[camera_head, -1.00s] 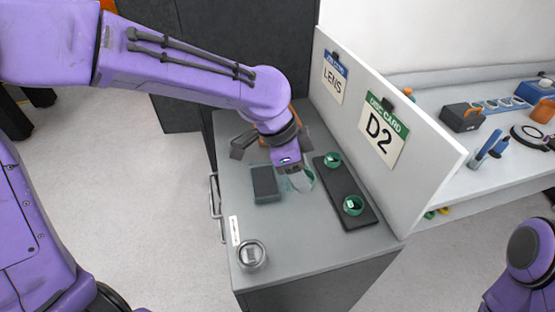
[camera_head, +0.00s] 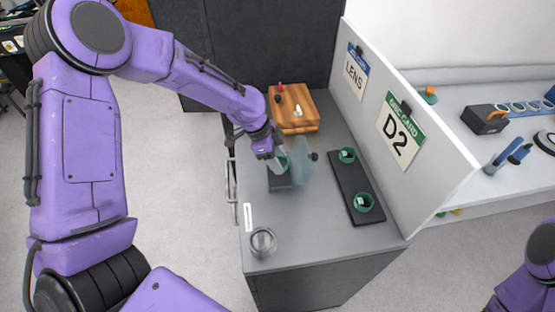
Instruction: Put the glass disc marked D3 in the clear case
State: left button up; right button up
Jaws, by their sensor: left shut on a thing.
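My left gripper (camera_head: 272,157) is shut on a small green-rimmed disc (camera_head: 283,164), partly hidden by the fingers. It is over a dark grey block-like base (camera_head: 280,182). I cannot tell whether the disc touches the base. A clear panel (camera_head: 302,162) with a dark knob stands upright just right of the base, looking like the clear case's open lid. Two more green-rimmed discs, a far one (camera_head: 347,155) and a near one (camera_head: 364,202), sit on a dark tray (camera_head: 352,180). Disc marks are too small to read. My right gripper is out of view.
A round clear jar (camera_head: 262,242) stands at the front left of the grey cabinet top. A wooden block (camera_head: 293,110) with small pieces is at the back. A white partition (camera_head: 425,135) at right carries LENS and D2 cards. The front middle is clear.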

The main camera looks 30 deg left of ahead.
pick_arm(q)
jog(key=shift+s+f, duration=0.3)
jog(key=shift+f, duration=0.45)
jog(key=shift+w+d+f, duration=0.1)
jog(key=shift+w+f, duration=0.2)
jog(key=o, duration=1)
jog(key=shift+r, duration=0.1)
jog(key=shift+o, duration=0.2)
jog(key=shift+s, duration=0.2)
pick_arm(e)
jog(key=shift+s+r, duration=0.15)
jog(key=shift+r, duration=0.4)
pick_arm(q)
jog(key=shift+r, duration=0.2)
jog(key=b+v, duration=0.1)
jog(key=v, duration=1)
jog(key=shift+a+r, duration=0.3)
jog(key=shift+r, duration=0.05)
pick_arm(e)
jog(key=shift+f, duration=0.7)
